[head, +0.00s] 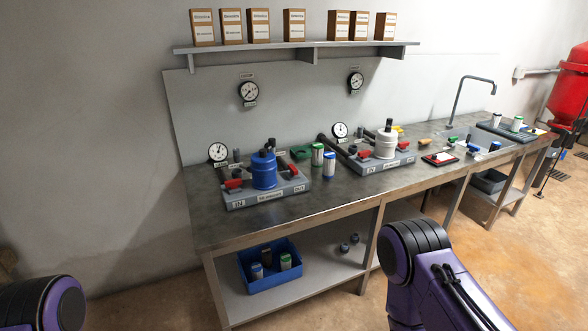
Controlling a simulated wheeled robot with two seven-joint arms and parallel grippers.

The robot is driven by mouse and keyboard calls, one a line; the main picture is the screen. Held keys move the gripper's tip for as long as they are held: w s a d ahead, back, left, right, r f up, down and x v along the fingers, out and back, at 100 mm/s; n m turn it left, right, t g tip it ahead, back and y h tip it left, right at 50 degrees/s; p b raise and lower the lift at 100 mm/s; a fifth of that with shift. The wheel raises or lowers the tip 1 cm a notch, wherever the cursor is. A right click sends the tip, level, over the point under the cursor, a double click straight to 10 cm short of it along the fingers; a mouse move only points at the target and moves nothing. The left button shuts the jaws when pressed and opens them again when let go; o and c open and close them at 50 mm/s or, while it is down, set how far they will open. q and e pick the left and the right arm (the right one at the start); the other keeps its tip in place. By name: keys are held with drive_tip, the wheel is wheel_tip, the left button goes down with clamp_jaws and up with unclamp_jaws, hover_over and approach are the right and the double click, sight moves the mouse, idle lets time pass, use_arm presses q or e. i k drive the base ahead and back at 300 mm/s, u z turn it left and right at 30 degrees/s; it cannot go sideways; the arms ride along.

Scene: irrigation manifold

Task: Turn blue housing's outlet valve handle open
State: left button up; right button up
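The blue housing (264,172) stands upright on a grey base block (268,199) on the workbench, left of centre. The base is marked IN at its left and OUT at its right. A red valve handle (293,169) sits at the OUT side, right of the housing. Another red handle (233,184) sits at the IN side. The outlet handle is too small to tell its angle against the pipe surely. Neither gripper is in view; only purple links of my arms show at the bottom left and lower right, apart from the bench.
A white housing (386,145) with red handles stands further right on the bench (225,231). Green and blue-banded cartridges (329,165) stand between the two housings. Gauges (249,92) hang on the back panel. A blue bin (272,283) is on the lower shelf. Bare floor lies in front.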

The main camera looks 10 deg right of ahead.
sight(293, 171)
drive_tip(key=z, duration=0.2)
drive_tip(key=i, duration=0.6)
drive_tip(key=z, duration=0.55)
